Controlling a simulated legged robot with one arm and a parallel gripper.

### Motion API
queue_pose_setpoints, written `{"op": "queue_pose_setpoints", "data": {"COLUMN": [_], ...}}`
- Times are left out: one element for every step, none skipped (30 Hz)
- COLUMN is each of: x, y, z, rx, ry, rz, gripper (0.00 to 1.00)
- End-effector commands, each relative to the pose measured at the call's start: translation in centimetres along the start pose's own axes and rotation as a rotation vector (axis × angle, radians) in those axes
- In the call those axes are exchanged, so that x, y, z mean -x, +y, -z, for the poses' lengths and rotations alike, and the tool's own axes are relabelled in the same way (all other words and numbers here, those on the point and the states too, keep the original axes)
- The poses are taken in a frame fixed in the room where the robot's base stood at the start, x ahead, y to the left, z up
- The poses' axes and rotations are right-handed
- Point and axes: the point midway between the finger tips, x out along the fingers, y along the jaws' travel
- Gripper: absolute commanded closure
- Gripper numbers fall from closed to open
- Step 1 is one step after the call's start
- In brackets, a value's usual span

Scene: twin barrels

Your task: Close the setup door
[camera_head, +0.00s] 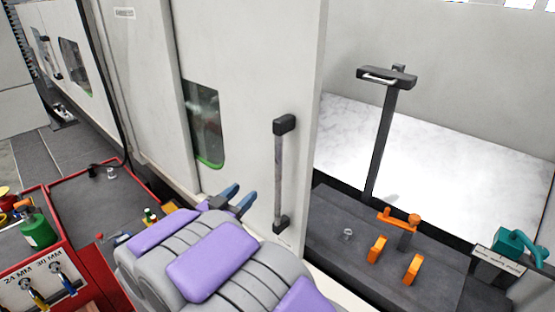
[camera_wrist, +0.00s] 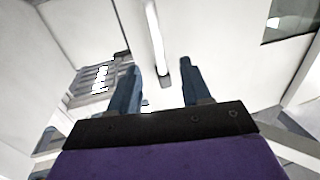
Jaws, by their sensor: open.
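The setup door (camera_head: 245,75) is a large white panel in the head view, with a small dark window (camera_head: 203,122) edged in green. Its right edge borders an open bay. A vertical grey bar handle with black ends (camera_head: 279,175) is mounted near that edge. My gripper (camera_head: 243,196) is left of the handle's lower part, in front of the door, apart from the handle. In the wrist view, my gripper (camera_wrist: 163,85) has its two dark fingers spread, with nothing between the tips. A pale bar with a dark end (camera_wrist: 156,40), seemingly the handle, shows beyond them.
The open bay at right holds a dark bench with orange clamps (camera_head: 390,250), a black post (camera_head: 383,140) and a teal device (camera_head: 518,245). A red-edged tool cart (camera_head: 75,215) with tools stands at lower left, close to my arm.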

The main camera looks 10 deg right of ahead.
Motion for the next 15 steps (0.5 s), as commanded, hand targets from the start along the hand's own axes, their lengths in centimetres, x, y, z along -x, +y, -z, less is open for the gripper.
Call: {"op": "queue_pose_setpoints", "data": {"x": [-0.1,-0.3,-0.5,-0.7,-0.9,-1.2,-1.5,-1.9,-2.3,-2.6,-3.0,-3.6,-4.1,-4.6,-5.2], "y": [0.3,0.4,0.4,0.4,0.3,0.2,0.1,-0.1,-0.2,-0.4,-0.5,-0.6,-0.6,-0.6,-0.7], "z": [0.1,0.1,0.1,0.1,0.1,0.1,0.1,0.1,0.1,0.1,0.0,-0.1,-0.1,-0.1,-0.1], "rx": [0.004,0.006,0.006,0.006,0.006,0.006,0.007,0.008,0.011,0.012,0.013,0.014,0.015,0.015,0.016], "ry": [0.004,0.005,0.006,0.007,0.007,0.009,0.010,0.011,0.013,0.014,0.014,0.013,0.012,0.012,0.012], "rz": [-0.010,-0.013,-0.016,-0.017,-0.017,-0.017,-0.017,-0.017,-0.016,-0.016,-0.016,-0.015,-0.015,-0.015,-0.015], "gripper": [0.52,0.52,0.52,0.52,0.52,0.52,0.52,0.52,0.52,0.52,0.52,0.52,0.52,0.52,0.52]}}
